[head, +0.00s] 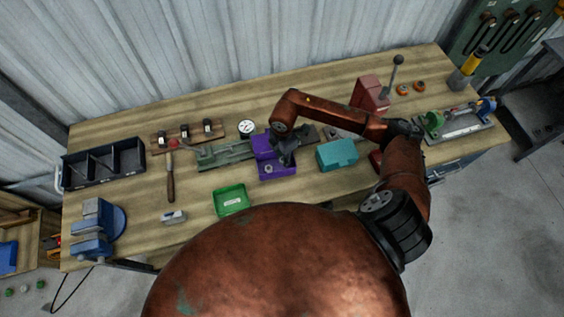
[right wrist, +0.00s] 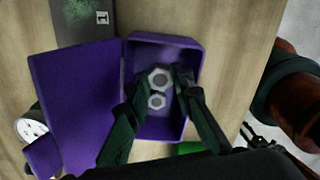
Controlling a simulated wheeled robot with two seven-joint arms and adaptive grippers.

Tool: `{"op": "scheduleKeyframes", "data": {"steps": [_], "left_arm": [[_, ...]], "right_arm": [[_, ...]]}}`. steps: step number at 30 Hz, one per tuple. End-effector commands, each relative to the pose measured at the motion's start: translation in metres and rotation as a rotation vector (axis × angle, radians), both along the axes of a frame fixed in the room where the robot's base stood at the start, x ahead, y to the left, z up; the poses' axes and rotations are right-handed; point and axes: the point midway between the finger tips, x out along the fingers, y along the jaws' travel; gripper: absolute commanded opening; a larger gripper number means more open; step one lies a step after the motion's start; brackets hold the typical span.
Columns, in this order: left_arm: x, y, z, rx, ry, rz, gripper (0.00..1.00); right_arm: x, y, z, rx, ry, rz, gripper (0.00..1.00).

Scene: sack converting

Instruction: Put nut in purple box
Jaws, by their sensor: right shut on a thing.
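The purple box (head: 278,177) stands on the workbench with its lid (head: 262,146) open toward the back; it also shows in the right wrist view (right wrist: 168,131), with the lid (right wrist: 78,100) to the left. My right gripper (head: 284,161) reaches down over the open box. In the right wrist view its fingertips (right wrist: 163,76) are shut on a grey hexagonal nut (right wrist: 159,79) within the box's outline. A second nut (right wrist: 156,101) shows just below the held one, seemingly on the box floor. The height of the held nut above the floor is unclear. My left gripper is not in view.
A teal box (head: 337,154) stands right of the purple box, and a green tray (head: 231,201) to its front left. A green device (head: 222,153) and a dial gauge (head: 246,128) lie left and behind. A red press (head: 370,95) stands behind right.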

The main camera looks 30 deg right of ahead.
Motion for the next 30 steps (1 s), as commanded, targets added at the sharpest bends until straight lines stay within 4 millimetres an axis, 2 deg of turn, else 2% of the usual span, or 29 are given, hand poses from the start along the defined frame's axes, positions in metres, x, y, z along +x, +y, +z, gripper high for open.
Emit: {"op": "scheduleKeyframes", "data": {"steps": [5, 11, 22, 23, 26, 30], "left_arm": [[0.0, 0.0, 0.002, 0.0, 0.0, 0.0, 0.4], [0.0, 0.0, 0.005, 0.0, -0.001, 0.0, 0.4], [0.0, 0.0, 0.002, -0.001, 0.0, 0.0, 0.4], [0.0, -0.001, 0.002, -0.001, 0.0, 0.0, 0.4], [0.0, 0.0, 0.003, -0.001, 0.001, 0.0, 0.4], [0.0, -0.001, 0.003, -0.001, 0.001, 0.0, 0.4]], "right_arm": [[-0.001, 0.001, -0.014, 0.002, 0.002, 0.0, 0.0], [-0.001, 0.0, -0.039, 0.001, 0.002, 0.001, 0.0], [0.0, 0.0, -0.045, 0.0, 0.0, 0.002, 0.0], [0.0, 0.0, -0.045, 0.0, 0.0, 0.002, 0.22], [0.0, 0.0, -0.045, 0.0, -0.001, 0.002, 0.28], [0.0, 0.0, -0.044, 0.0, 0.0, 0.002, 0.28]]}}
